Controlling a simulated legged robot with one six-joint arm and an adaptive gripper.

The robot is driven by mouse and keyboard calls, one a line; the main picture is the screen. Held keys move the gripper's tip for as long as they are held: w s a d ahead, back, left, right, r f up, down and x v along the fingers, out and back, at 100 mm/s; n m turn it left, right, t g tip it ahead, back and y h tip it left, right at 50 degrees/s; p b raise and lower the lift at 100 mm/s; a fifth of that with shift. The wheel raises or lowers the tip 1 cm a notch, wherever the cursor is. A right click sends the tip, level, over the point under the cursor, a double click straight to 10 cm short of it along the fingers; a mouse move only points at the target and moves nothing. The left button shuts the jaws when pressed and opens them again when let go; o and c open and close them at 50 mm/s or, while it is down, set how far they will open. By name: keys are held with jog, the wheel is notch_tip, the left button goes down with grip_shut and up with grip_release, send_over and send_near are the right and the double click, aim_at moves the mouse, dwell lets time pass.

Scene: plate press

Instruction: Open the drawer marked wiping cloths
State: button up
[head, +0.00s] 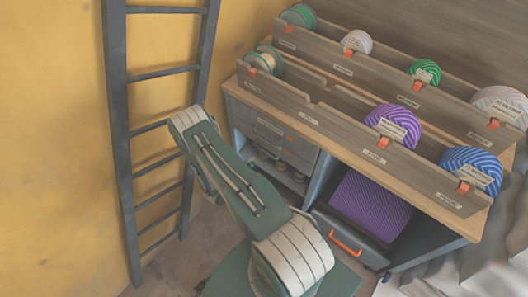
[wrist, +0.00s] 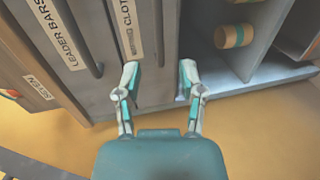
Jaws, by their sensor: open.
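A dark bar handle (wrist: 158,25) runs beside the label. My gripper (wrist: 158,80) is open and empty, its two fingertips apart at the near end of that handle, one on each side of its line. I cannot tell whether they touch the face. In the head view the drawers (head: 268,128) sit under the counter's left end and look shut. My gripper is hidden there behind my arm.
Beside it is a drawer labelled "LEADER BARS" (wrist: 60,32) with its own handle. An open shelf holds a roll (wrist: 234,36). In the head view a ladder (head: 118,130) stands left. Striped balls (head: 392,126) sit in the counter racks. A purple block (head: 370,204) sits under the counter.

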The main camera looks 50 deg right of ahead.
aim_at(264, 151)
jog(key=x, duration=0.9)
jog(key=shift+s+a, duration=0.1)
grip_shut()
